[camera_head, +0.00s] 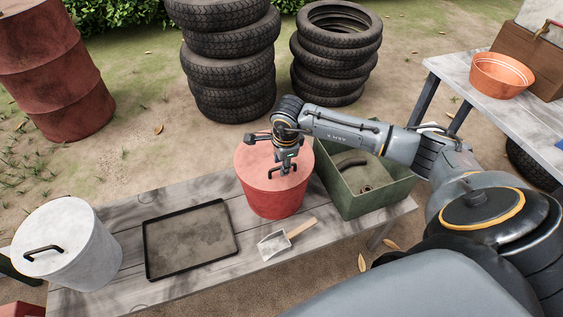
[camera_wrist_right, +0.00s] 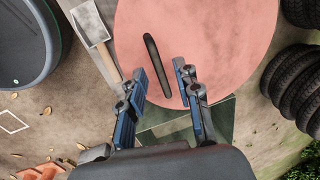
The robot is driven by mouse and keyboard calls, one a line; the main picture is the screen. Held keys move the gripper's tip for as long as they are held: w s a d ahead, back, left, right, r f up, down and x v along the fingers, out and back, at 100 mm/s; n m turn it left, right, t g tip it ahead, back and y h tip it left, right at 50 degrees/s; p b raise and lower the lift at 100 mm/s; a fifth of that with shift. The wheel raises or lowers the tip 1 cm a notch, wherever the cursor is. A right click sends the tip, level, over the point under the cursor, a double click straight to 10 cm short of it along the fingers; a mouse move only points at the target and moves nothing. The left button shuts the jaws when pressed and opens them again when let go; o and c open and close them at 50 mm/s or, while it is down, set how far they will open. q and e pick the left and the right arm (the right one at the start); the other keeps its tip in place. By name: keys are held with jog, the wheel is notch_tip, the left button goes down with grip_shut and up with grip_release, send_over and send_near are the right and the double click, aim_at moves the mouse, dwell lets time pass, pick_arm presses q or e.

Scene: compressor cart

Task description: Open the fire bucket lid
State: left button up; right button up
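The red fire bucket (camera_head: 272,202) stands on the wooden bench, its flat red lid (camera_head: 252,163) on top. My right gripper (camera_head: 285,168) is over the lid, pointing down. In the right wrist view the lid (camera_wrist_right: 225,45) fills the upper middle, with its dark bar handle (camera_wrist_right: 152,55) lying between the directions of my two fingers. The right gripper (camera_wrist_right: 161,75) is open, with a gap on both sides of the handle; I cannot tell how far above it the fingertips are. My left gripper is in neither view.
A green bin (camera_head: 365,190) with items inside stands close right of the bucket. A scoop (camera_head: 287,240) and a black-rimmed tray (camera_head: 190,238) lie on the bench (camera_head: 130,212). A white lidded bucket (camera_head: 70,248) stands at the left. Tyre stacks (camera_head: 228,65) stand behind.

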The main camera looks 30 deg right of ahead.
jog(key=shift+c, duration=0.2)
grip_shut()
